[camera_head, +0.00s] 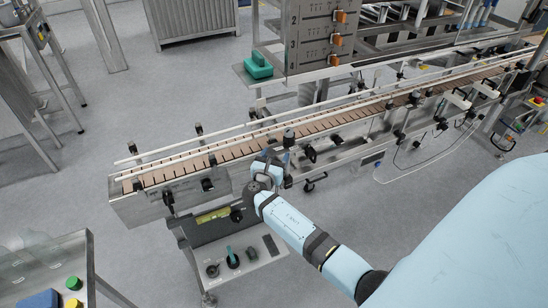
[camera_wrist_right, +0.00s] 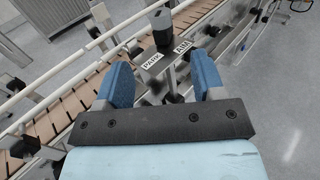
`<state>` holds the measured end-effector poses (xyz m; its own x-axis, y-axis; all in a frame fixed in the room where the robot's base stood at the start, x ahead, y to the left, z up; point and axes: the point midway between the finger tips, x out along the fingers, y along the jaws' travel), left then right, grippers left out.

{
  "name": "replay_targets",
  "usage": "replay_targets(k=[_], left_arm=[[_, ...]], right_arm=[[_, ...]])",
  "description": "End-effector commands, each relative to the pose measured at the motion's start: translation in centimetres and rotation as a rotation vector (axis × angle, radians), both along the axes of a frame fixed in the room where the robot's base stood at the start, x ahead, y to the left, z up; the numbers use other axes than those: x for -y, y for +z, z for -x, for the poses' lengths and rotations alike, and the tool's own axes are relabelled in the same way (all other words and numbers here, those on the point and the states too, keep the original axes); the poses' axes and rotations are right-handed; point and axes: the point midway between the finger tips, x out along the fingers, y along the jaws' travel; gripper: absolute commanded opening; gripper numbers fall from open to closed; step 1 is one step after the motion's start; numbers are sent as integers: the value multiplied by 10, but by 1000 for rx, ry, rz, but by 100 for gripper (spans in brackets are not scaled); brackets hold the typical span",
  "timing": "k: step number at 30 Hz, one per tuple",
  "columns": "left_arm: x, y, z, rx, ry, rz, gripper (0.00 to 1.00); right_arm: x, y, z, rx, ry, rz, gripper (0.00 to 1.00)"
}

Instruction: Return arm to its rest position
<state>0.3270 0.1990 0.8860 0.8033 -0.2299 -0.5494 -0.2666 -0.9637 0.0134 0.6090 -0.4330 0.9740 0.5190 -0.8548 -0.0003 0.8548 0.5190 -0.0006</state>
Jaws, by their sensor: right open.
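My right gripper (camera_head: 268,163) is at the near side of the conveyor (camera_head: 225,155), seen from above in the head view. In the wrist view the right gripper (camera_wrist_right: 160,64) is open, with its two blue fingers apart and nothing clasped between them. Beyond the fingertips is a metal bar (camera_wrist_right: 168,57) with white labels reading PARK and ARM. A dark knob or post (camera_wrist_right: 160,20) rises by the bar. I cannot tell which part is the movable arm. My left gripper is not in view.
Guide rails and black clamps line the conveyor.

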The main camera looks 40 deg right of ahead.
Motion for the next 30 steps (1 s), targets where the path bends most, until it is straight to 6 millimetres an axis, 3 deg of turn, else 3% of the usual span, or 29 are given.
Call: replay_targets(k=[21,23,26,30], left_arm=[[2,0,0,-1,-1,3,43],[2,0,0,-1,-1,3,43],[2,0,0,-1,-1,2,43],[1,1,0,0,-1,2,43]], right_arm=[[-1,-4,3,7,9,-22,63],[-5,-15,10,30,30,-84,63],[-22,-48,35,117,90,-314,63],[-72,-104,96,329,133,-878,63]])
